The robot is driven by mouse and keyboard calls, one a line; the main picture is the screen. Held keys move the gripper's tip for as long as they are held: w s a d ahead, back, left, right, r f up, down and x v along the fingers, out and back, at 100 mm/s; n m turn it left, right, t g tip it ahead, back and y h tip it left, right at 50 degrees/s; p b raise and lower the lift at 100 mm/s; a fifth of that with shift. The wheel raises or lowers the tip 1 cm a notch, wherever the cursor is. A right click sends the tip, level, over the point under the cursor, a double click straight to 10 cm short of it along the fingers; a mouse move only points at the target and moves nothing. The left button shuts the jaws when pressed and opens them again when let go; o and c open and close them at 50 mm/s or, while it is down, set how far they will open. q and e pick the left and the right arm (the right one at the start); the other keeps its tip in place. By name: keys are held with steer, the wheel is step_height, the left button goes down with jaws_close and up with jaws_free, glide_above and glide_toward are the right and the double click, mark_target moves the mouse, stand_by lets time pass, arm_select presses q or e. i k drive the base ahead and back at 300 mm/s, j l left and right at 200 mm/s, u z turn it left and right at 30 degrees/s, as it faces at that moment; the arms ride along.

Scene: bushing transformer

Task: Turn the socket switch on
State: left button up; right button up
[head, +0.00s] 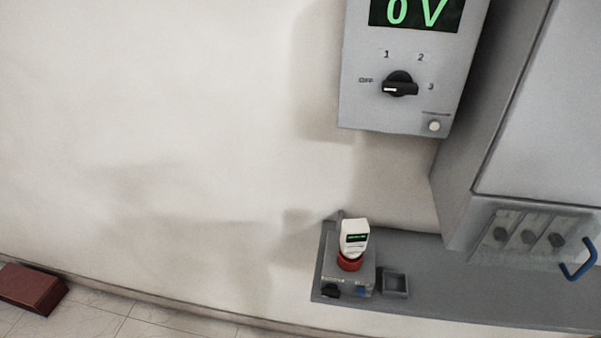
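A grey socket box (345,275) stands on the left end of a grey shelf (450,298). A small black knob (330,290) sits low on the left of its front; its setting is too small to read. A white plug-like device (354,238) with a small green display and a red base (349,262) stands upright on top of the box. A blue part (361,292) shows at the box's lower right. Neither of my grippers is in view.
A grey wall panel (390,110) shows "0 V" and has a black rotary knob (399,85) with its white mark towards OFF. A large grey cabinet (545,120) with a blue handle (579,260) stands at right. A small square holder (395,283) sits beside the box. A red-brown block (30,288) lies at lower left.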

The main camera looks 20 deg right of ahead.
mark_target(331, 290)
steer(key=z, duration=0.95)
